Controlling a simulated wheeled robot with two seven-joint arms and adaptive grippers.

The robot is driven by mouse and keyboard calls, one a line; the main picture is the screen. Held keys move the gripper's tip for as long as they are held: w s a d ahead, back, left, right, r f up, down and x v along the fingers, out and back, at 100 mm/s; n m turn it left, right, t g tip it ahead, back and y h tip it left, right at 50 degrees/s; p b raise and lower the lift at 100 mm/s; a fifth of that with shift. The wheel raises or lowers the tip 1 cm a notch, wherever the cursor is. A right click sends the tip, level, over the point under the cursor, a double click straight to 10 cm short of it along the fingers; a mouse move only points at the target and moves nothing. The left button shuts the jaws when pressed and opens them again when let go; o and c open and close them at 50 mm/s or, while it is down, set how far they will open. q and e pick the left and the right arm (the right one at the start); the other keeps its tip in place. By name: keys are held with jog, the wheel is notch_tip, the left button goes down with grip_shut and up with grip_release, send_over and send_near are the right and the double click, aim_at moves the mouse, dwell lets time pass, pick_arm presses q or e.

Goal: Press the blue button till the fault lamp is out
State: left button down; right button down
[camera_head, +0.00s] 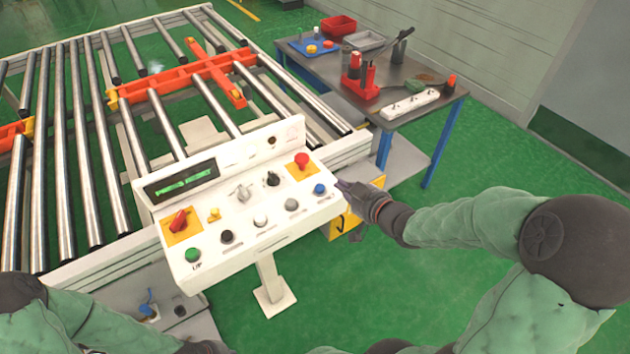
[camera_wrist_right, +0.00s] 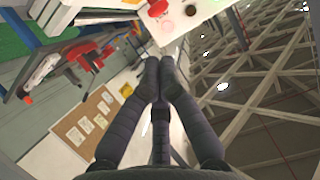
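The blue button (camera_head: 319,188) is at the right end of the lower row on the white control panel (camera_head: 250,229). My right gripper (camera_head: 343,187) is just right of the blue button, by the panel's right edge, apart from the button in the head view. The blue button cannot be made out there. A small dark round fitting (camera_head: 271,141) is on the panel's upper part; I cannot tell whether it is the fault lamp. My left gripper is out of view.
The panel also carries a red mushroom button (camera_head: 302,160), a red rotary switch (camera_head: 178,220), a green button (camera_head: 193,255) and a lit green display (camera_head: 183,183). A roller conveyor (camera_head: 70,150) lies behind. A tool-covered table (camera_head: 405,112) stands behind to the right.

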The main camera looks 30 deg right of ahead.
dwell(0.3)
jog(key=b, duration=0.3)
send_over(322, 190)
jog(key=f, duration=0.4)
jog(key=shift+w, duration=0.2)
jog(key=shift+s+f+b, duration=0.25)
jog(key=shift+f+b, duration=0.35)
jog(key=shift+f, duration=0.5)
jog(key=shift+s+f, duration=0.15)
jog(key=shift+f, duration=0.5)
